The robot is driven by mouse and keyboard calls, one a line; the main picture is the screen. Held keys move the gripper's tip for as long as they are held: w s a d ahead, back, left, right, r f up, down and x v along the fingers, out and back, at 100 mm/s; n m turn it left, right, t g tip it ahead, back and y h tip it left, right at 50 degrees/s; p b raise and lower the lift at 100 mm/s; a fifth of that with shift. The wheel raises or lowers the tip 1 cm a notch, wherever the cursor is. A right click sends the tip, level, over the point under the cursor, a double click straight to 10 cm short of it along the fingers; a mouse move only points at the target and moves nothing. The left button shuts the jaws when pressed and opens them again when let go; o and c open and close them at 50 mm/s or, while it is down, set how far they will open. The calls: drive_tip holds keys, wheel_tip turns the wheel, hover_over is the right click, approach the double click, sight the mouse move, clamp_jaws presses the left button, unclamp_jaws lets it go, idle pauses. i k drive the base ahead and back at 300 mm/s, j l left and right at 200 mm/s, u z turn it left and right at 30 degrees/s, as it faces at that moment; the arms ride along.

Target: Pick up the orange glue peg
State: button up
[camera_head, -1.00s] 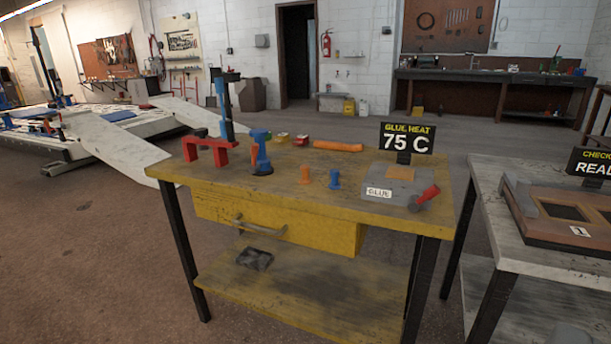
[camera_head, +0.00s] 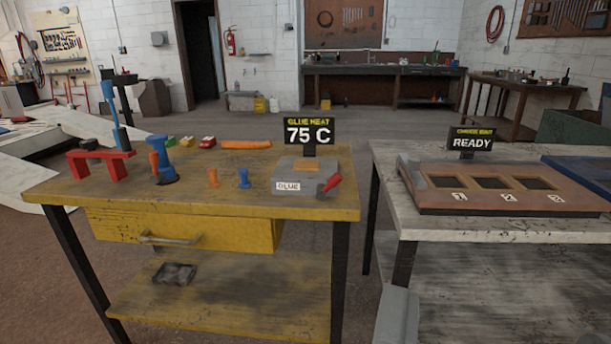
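A small orange peg (camera_head: 213,178) stands upright on the yellow workbench (camera_head: 120,203), left of a similar blue peg (camera_head: 244,179). To their right is the grey glue box (camera_head: 297,178) with a "GLUE" label, an orange top patch and a red handle (camera_head: 332,183). The sign (camera_head: 311,131) behind it reads "GLUE HEAT 75 C". A longer orange rod (camera_head: 246,145) lies at the bench's back edge. My gripper does not show in this view, and the pegs are some way off.
A red bracket (camera_head: 100,163) and a blue clamp-like tool (camera_head: 162,163) stand at the bench's left. A second bench at right holds a brown tray (camera_head: 520,203) with numbered openings and a "READY" sign (camera_head: 472,140). A gap separates the benches.

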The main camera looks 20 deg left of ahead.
sight(214, 182)
drive_tip(key=i+j+u, duration=0.2)
drive_tip(key=j, duration=0.35)
drive_tip(key=i+j+u, duration=0.15)
drive_tip(key=i+j, duration=0.25)
drive_tip(key=i+j+u, duration=0.2)
drive_tip(key=i+j, duration=0.2)
drive_tip(key=j, duration=0.15)
